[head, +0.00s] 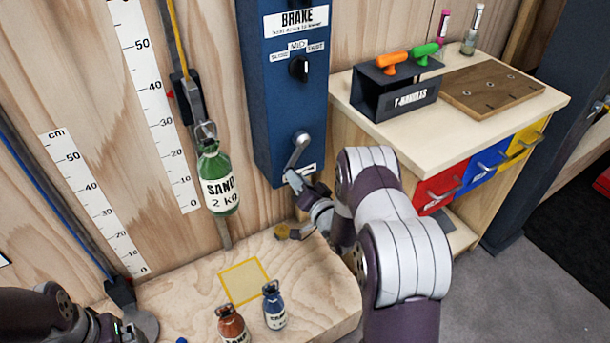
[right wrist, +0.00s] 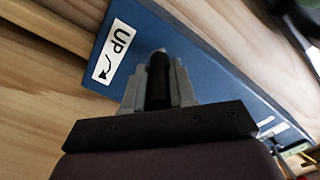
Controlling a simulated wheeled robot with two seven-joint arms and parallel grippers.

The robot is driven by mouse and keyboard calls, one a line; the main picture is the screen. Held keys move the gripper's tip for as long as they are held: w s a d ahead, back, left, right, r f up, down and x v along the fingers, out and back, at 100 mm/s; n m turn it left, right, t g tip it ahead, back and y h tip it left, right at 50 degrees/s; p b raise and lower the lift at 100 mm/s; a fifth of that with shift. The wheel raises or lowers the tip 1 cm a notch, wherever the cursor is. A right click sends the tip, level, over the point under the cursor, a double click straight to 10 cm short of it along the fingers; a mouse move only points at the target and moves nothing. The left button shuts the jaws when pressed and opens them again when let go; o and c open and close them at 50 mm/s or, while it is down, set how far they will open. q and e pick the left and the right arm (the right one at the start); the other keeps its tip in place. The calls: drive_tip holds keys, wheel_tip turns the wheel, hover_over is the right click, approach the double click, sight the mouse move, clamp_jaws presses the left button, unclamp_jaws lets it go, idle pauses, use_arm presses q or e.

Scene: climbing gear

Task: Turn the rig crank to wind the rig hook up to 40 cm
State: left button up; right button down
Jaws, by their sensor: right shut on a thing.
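The rig crank (head: 299,150) is a grey arm low on the blue rig box (head: 292,95). My right gripper (head: 303,182) is at its lower end. In the right wrist view my right gripper (right wrist: 160,85) is shut on the black crank handle (right wrist: 159,78), beside an "UP" arrow label (right wrist: 115,52). The rig hook (head: 205,130) carries a green "SAND 2 kg" bottle (head: 219,180), hanging before the wooden wall. A red pointer (head: 170,94) sits slightly below the 40 mark of the taller scale (head: 150,85). My left gripper (head: 122,332) is partly seen at bottom left, its jaws unclear.
A brown bottle (head: 232,325) and a blue bottle (head: 274,308) stand on the wooden base near a yellow square (head: 244,280). A bench with drawers (head: 480,165) and a black T-handle holder (head: 395,95) is at right. A brake knob (head: 299,68) is above the crank.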

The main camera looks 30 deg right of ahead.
drive_tip(key=shift+a+r+m+p, duration=0.35)
drive_tip(key=shift+a+m, duration=0.15)
drive_tip(key=shift+m, duration=0.1)
drive_tip(key=shift+a+r, duration=0.25)
drive_tip(key=shift+a+r+p, duration=0.1)
drive_tip(key=shift+r+p, duration=0.1)
drive_tip(key=shift+p, duration=0.1)
drive_tip(key=c, duration=0.9)
unclamp_jaws()
drive_tip(key=shift+s, duration=0.1)
drive_tip(key=s, duration=0.8)
drive_tip(key=s+d+p, duration=0.1)
drive_tip(key=s, duration=0.3)
drive_tip(key=shift+s, duration=0.3)
